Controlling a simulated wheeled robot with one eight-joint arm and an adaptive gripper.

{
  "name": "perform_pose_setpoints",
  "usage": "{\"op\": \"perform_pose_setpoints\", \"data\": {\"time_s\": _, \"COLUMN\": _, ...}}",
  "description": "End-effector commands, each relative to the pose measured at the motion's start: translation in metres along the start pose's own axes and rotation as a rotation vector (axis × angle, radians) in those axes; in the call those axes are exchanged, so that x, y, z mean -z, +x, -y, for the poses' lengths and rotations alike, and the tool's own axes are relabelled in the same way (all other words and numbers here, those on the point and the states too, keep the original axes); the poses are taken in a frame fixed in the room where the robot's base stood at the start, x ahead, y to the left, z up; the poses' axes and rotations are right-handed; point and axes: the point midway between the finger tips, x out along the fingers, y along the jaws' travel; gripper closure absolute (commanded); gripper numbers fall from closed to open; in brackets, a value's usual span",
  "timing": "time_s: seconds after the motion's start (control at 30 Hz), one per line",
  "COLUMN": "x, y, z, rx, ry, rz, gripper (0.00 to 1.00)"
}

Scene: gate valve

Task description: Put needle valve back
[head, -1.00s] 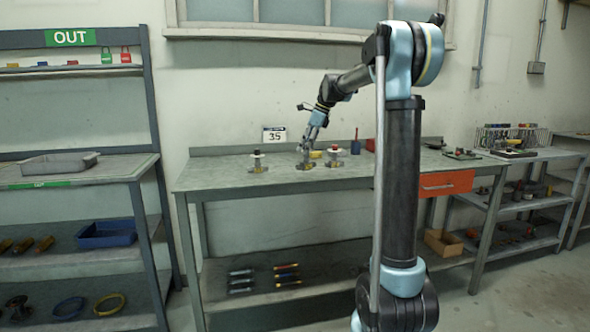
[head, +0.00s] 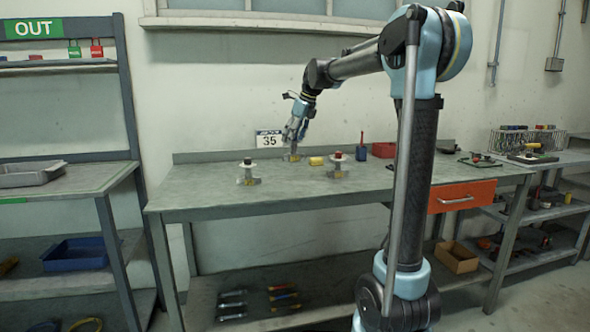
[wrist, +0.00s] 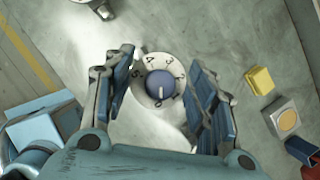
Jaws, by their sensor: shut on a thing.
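The needle valve shows in the wrist view as a round white dial (wrist: 160,87) with numbers and a blue-grey knob at its centre. My gripper (wrist: 166,98) has one finger on each side of it and is shut on it. In the head view, my gripper (head: 293,137) points down over the back of the bench, with the valve's brass-coloured body (head: 291,157) below the fingers. I cannot tell whether the body touches the bench top. The fingers hide most of the valve in the head view.
On the bench (head: 205,190), one dark-knobbed valve (head: 248,174) stands left and a red-knobbed valve (head: 338,166) right. A 35 sign (head: 269,138) is behind. The front left is clear.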

Motion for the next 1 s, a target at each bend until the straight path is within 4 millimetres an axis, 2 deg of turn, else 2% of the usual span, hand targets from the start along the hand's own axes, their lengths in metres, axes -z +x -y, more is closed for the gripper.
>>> {"op": "perform_pose_setpoints", "data": {"time_s": 0.2, "x": 0.016, "y": 0.028, "z": 0.003, "rx": 0.002, "ry": 0.005, "rz": 0.0, "gripper": 1.0}}
{"op": "perform_pose_setpoints", "data": {"time_s": 0.47, "x": 0.024, "y": 0.043, "z": 0.005, "rx": 0.003, "ry": 0.008, "rz": 0.0, "gripper": 1.0}}
{"op": "perform_pose_setpoints", "data": {"time_s": 0.7, "x": 0.036, "y": 0.069, "z": 0.005, "rx": 0.003, "ry": 0.008, "rz": 0.0, "gripper": 1.0}}
{"op": "perform_pose_setpoints", "data": {"time_s": 1.0, "x": 0.037, "y": 0.071, "z": 0.005, "rx": 0.003, "ry": 0.008, "rz": 0.0, "gripper": 1.0}}
